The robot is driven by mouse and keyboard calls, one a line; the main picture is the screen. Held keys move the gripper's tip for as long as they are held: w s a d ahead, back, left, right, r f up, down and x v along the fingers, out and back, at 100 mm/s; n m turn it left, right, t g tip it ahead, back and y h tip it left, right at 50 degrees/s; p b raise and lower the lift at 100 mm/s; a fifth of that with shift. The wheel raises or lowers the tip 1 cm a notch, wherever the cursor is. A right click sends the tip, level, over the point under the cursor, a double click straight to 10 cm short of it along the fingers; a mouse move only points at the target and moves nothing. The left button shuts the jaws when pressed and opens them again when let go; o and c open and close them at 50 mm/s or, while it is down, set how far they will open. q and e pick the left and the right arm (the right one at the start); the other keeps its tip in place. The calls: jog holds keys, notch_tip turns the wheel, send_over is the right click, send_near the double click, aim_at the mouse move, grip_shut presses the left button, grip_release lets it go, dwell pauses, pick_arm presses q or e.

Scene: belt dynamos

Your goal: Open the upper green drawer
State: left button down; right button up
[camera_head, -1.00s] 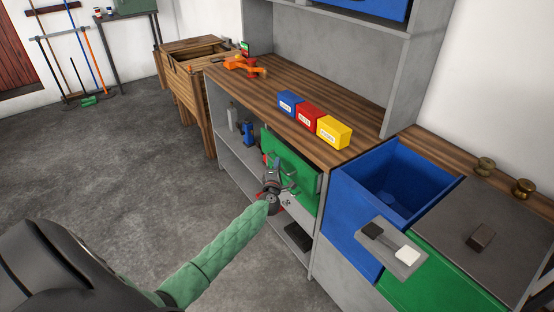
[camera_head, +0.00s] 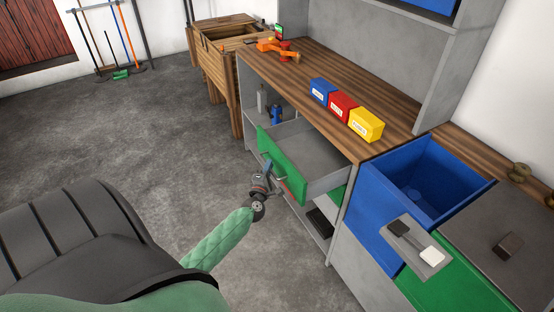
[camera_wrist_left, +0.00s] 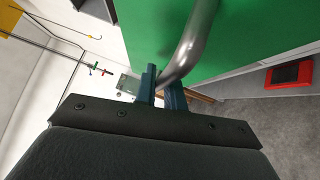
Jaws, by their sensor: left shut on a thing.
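The upper green drawer (camera_head: 281,166) is pulled out of the grey workbench, and its grey, empty-looking inside shows. My left gripper (camera_head: 270,174) is at the front of this drawer, shut on its metal handle (camera_head: 281,179). In the left wrist view the fingers (camera_wrist_left: 163,88) close around the curved grey handle bar (camera_wrist_left: 190,42), with the green front (camera_wrist_left: 235,35) just beyond. A lower green front (camera_head: 336,197) shows partly beneath the open drawer. My right gripper is not in view.
Blue, red and yellow boxes (camera_head: 342,107) stand on the wooden worktop (camera_head: 310,65). An open blue bin (camera_head: 375,205) and a small grey panel with black and white blocks (camera_head: 416,246) are to the right. The floor (camera_head: 130,130) at left is clear.

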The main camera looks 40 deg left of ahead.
pick_arm(q)
jog(key=shift+s+f, duration=0.1)
jog(key=shift+s, duration=0.2)
jog(key=c, duration=1.5)
grip_release()
